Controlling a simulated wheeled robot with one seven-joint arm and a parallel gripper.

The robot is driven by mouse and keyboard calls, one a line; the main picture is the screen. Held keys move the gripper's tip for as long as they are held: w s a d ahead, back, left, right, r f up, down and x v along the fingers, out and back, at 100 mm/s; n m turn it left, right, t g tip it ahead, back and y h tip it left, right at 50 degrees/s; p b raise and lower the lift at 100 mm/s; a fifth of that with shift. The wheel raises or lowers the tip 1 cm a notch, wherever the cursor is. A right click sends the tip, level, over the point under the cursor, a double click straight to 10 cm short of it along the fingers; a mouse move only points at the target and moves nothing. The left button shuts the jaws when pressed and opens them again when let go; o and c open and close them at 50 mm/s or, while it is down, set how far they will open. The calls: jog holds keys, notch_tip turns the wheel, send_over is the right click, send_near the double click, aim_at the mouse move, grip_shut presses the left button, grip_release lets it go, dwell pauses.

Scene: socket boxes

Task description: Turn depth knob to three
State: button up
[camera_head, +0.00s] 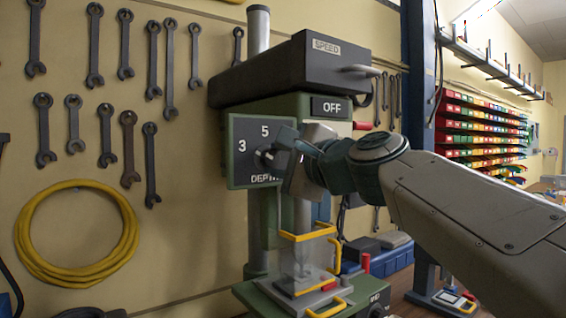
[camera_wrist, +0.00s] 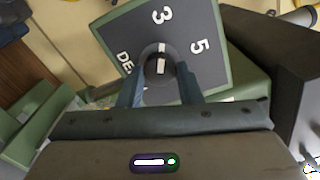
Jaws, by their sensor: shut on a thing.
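The depth knob (camera_wrist: 158,65) is a dark round knob with a white mark, on a dark dial plate (camera_wrist: 112,30) bearing "3", "5" and part of "DEPTH". In the wrist view the white mark points up, roughly toward the "3". My gripper (camera_wrist: 160,84) is shut on the knob, one blue finger on each side. In the head view the dial plate (camera_head: 240,172) is on the drill press front, with "3" at left and "5" at top. My gripper (camera_head: 281,156) covers its right part and most of the knob (camera_head: 264,161).
The drill press has a dark "SPEED" box (camera_head: 330,68) above and an "OFF" panel (camera_head: 330,107) close over my gripper. A yellow-edged clear guard (camera_head: 308,255) stands below. Wrenches and a yellow cable coil (camera_head: 25,232) hang on the left wall.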

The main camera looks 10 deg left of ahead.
jog(key=o, duration=1)
jog(key=shift+d, duration=0.1)
jog(key=b+v, duration=0.2)
jog(key=v, duration=1.1)
jog(key=shift+s+d+b, duration=0.25)
jog(key=shift+b, duration=0.05)
jog(key=shift+f, duration=0.1)
